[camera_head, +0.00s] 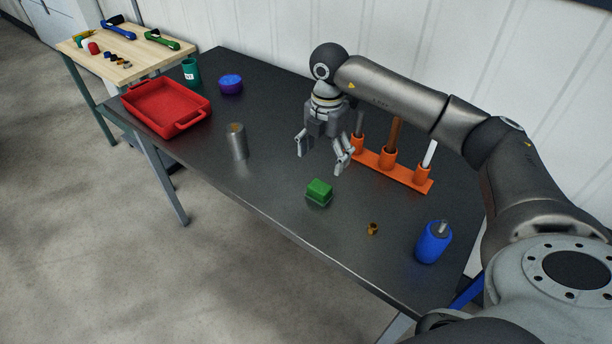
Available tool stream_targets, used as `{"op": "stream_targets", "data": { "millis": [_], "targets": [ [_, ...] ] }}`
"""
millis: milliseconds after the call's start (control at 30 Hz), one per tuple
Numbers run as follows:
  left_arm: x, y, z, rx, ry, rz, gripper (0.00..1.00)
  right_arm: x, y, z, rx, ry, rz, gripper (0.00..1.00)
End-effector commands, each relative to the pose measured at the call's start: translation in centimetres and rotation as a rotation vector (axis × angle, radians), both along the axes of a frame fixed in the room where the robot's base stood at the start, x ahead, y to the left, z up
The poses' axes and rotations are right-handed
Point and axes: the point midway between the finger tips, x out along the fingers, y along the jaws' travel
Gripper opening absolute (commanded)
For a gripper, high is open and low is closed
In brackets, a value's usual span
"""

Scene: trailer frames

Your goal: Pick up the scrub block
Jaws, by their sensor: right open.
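The scrub block appears to be the small green block (319,191) lying on the dark table, near its front edge. My right gripper (320,164) is open and empty, pointing down above the table. It is a little above and behind the green block in the picture, apart from it. Nothing hides the block. My left gripper does not show.
An orange rack (405,177) with upright tools stands right of my gripper. A blue container (433,242) and a small brass piece (372,229) are to the right.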

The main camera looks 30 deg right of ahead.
Motion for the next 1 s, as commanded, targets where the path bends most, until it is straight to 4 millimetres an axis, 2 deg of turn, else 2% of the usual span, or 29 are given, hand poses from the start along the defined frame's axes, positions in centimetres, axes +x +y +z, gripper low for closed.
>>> {"op": "stream_targets", "data": {
  "millis": [100, 167, 400, 533, 667, 833, 1000],
  "targets": [
    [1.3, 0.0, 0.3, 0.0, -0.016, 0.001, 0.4, -0.2, -0.3, -0.8, -0.01, 0.008, -0.007, 0.79],
    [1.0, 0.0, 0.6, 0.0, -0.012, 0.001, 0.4, -0.2, -0.3, -1.8, -0.01, 0.009, -0.008, 0.79],
    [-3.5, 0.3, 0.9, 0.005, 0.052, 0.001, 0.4, -0.2, -0.3, -5.0, -0.009, 0.005, -0.006, 0.79],
    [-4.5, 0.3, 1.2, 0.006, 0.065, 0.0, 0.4, -0.2, -0.2, -5.8, -0.008, 0.006, -0.005, 0.79],
    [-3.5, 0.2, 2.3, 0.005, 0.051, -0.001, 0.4, -0.3, -0.1, -7.5, -0.008, 0.008, -0.005, 0.79],
    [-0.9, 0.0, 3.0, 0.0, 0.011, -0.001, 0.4, -0.3, -0.1, -10.0, -0.007, 0.007, -0.005, 0.79],
    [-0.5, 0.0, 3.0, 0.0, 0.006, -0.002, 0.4, -0.2, -0.1, -10.8, -0.007, 0.003, -0.004, 0.79]
  ]
}}
